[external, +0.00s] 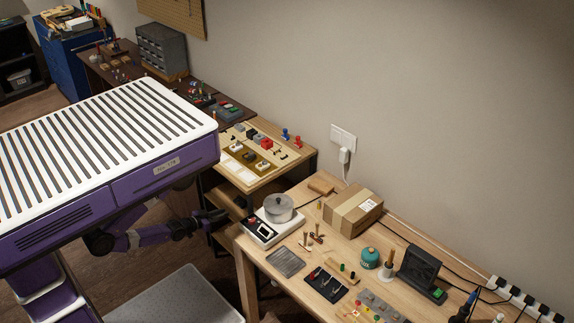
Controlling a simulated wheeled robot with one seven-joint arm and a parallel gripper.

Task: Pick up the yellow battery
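The yellow battery cannot be picked out for certain at this size. A small upright yellowish cylinder (319,204) stands on the workbench between the pot and the cardboard box, and it may be the battery. My gripper (216,214) is dark and small in the external view. It is to the left of the workbench, near the shelf below the farther table, apart from the things on the bench top. Whether its fingers are open or shut does not show.
The workbench (262,249) holds a hot plate (262,229) with a pot (279,207), a cardboard box (353,211), a black tray (326,285), a teal canister (370,257) and a dark device (420,270). A farther table (226,170) is crowded with small parts. A grey mat (185,300) lies low in front.

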